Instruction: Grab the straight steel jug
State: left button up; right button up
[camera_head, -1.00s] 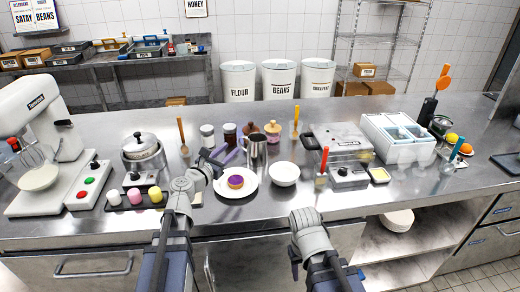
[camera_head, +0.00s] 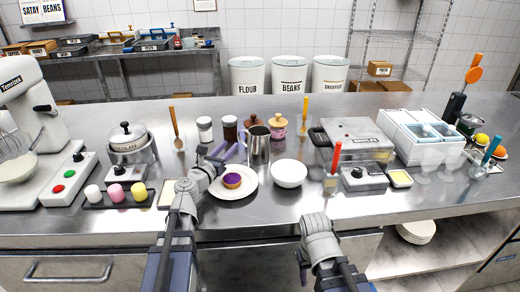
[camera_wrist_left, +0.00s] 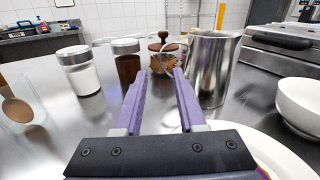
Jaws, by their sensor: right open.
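The straight steel jug (camera_head: 258,146) stands upright near the middle of the counter, behind the plate and the white bowl. In the left wrist view the jug (camera_wrist_left: 213,68) is right of the purple fingers. My left gripper (camera_head: 222,153) is open and empty, just left of the jug and apart from it. Its two fingers (camera_wrist_left: 157,78) point toward a glass jar with a wooden lid. My right gripper (camera_head: 303,266) is low at the counter's front edge, in front of the bowl.
A plate (camera_head: 245,193) with a purple-topped item and a white bowl (camera_head: 289,173) are in front of the jug. Several jars, including a white-filled one (camera_head: 205,130), stand left and behind. A grill press (camera_head: 350,137) is at the right. A wooden spoon (camera_head: 176,130) stands left.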

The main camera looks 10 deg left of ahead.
pick_arm(q)
jog(key=shift+x, duration=3.95)
jog(key=shift+s+r, duration=0.1)
grip_shut()
